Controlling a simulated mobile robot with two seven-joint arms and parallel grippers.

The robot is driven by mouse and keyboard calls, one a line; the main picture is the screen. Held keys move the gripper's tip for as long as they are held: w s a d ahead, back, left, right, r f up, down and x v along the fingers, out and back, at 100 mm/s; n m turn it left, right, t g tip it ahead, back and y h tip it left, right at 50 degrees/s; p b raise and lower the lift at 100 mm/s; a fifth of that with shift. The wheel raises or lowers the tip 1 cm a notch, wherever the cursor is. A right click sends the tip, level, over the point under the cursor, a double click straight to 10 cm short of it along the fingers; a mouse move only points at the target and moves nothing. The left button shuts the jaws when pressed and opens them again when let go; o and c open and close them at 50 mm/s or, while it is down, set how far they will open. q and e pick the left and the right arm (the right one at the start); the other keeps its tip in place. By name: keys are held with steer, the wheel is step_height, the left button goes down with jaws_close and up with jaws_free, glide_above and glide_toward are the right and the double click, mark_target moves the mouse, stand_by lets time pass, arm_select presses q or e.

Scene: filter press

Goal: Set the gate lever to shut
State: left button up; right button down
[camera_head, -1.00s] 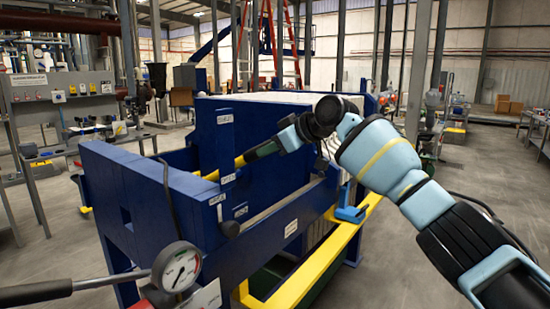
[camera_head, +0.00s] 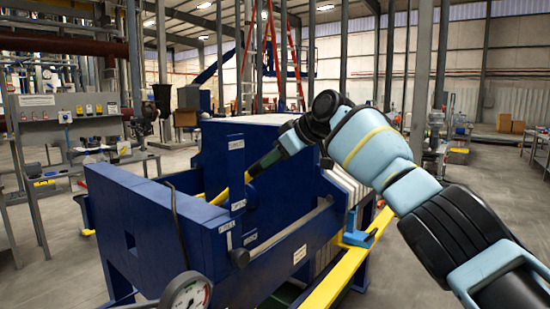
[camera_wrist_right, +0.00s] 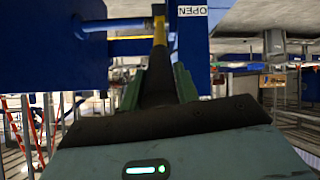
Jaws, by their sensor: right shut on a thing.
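The gate lever has a yellow shaft (camera_head: 221,197) that slants down to the left behind a blue upright plate (camera_head: 237,170). My right gripper (camera_head: 252,172) is shut on the lever's dark grip, just right of that plate. In the right wrist view the dark grip (camera_wrist_right: 158,85) lies between the green fingers, with the yellow shaft (camera_wrist_right: 159,33) beyond it. A white label reading OPEN (camera_wrist_right: 192,10) is on the blue plate beside the shaft. The labels on the plate are too small to read in the head view. My left gripper is not in view.
The blue press frame (camera_head: 145,215) surrounds the lever. A dark knob (camera_head: 239,258) is on its near side. A yellow rail (camera_head: 340,275) runs along its right. A round gauge (camera_head: 187,293) stands at the front. Open floor (camera_head: 430,265) lies to the right.

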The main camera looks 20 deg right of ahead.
steer(key=shift+a+r, duration=0.15)
steer(key=shift+r, duration=0.45)
steer(key=c, duration=1.3)
jaws_free()
steer(key=shift+o, duration=1.2)
steer(key=shift+w+a+f, duration=0.1)
steer(key=shift+f, duration=0.05)
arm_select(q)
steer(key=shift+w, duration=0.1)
arm_select(e)
steer(key=shift+f, duration=0.15)
steer(key=shift+s+d+r, duration=0.4)
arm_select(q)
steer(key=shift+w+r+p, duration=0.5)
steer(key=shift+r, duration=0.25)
arm_select(e)
steer(key=v, duration=0.6)
steer(key=shift+s+r, duration=0.15)
